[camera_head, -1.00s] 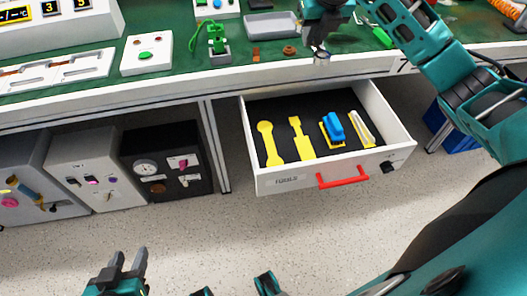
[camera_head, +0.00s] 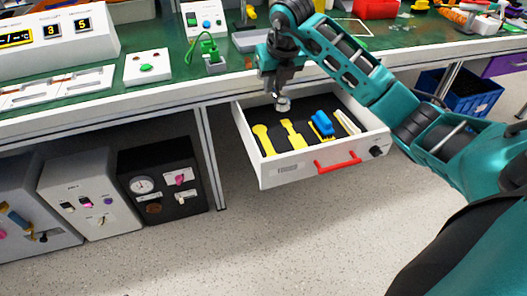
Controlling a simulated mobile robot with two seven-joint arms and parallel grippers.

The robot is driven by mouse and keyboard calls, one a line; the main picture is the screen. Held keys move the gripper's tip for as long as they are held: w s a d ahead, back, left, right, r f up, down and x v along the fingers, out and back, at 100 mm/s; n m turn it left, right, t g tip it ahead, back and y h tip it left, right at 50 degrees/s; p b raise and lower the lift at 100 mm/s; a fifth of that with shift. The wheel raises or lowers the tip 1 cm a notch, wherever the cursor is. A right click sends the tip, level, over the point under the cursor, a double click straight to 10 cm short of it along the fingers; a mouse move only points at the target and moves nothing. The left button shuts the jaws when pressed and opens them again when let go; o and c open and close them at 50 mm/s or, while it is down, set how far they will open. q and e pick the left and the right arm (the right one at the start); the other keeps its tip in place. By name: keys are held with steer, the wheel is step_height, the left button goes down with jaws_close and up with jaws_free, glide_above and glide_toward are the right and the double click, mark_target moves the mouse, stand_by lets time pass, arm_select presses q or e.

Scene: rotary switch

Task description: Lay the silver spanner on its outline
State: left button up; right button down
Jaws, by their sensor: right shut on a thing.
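My right gripper (camera_head: 282,93) is shut on the silver spanner (camera_head: 283,104), which hangs below the fingers over the back of the open drawer (camera_head: 285,171). Only a short silver end of it shows; the rest is hidden by the gripper or seen end-on. The yellow spanner-shaped outline (camera_head: 264,140) lies bare at the left of the drawer's black floor, in front of and to the left of the held spanner. There is a clear gap between them. My left gripper is out of view.
Beside it in the drawer are another bare yellow outline (camera_head: 292,134), a blue tool (camera_head: 322,123) and a pale tool (camera_head: 347,122) on outlines. The drawer has white walls and a red handle (camera_head: 338,163). The green bench top (camera_head: 225,82) stands above and behind.

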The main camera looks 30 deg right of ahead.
steer(key=shift+a+f, duration=0.1)
steer(key=shift+f, duration=0.1)
steer(key=b, duration=0.4)
glide_above(270, 150)
steer(key=s, duration=0.1)
steer(key=f, duration=1.4)
steer(key=shift+s+a, duration=0.15)
steer(key=shift+a, duration=0.05)
steer(key=shift+f, duration=0.35)
step_height(270, 150, down, 5)
steer(key=shift+f+b, duration=0.1)
steer(key=shift+b, duration=0.6)
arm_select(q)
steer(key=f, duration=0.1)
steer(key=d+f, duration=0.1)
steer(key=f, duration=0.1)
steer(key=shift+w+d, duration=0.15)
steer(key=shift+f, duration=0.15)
